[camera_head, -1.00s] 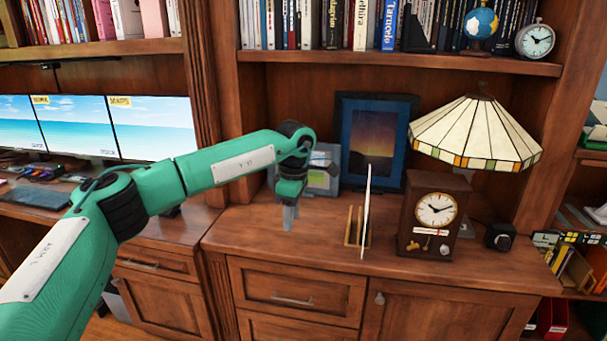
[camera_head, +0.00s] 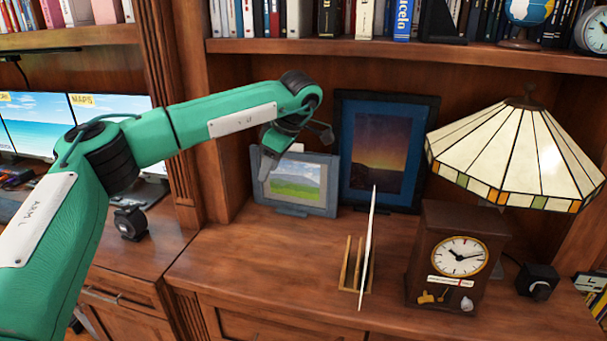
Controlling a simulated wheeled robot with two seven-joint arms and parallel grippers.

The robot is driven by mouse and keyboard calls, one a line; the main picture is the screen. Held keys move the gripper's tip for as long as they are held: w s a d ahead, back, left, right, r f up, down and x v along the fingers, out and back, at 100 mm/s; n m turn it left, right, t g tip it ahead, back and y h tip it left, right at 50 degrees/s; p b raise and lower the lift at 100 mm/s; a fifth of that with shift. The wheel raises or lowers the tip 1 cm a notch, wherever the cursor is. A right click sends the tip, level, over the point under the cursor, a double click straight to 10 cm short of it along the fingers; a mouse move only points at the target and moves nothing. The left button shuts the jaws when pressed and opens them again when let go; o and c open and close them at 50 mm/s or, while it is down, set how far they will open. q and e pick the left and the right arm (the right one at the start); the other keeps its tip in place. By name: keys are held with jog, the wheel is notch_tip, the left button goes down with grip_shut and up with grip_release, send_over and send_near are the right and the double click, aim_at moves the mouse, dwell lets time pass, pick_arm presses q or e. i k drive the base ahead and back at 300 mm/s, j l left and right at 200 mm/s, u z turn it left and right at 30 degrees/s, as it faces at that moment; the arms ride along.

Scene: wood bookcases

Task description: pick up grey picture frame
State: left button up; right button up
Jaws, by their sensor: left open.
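The grey picture frame (camera_head: 318,209) stands upright at the back left of the wooden cabinet top, with a green hill and pale sky in its picture. My right gripper is not in view.
A larger dark blue frame (camera_head: 425,120) stands just right of the grey one. A wooden holder with a thin white item (camera_head: 369,245), a wooden clock (camera_head: 449,256) and a stained-glass lamp (camera_head: 515,150) stand to the right. A bookshelf (camera_head: 400,48) runs above.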

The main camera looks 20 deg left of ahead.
aim_at(302, 185)
jog(key=i, duration=1.1)
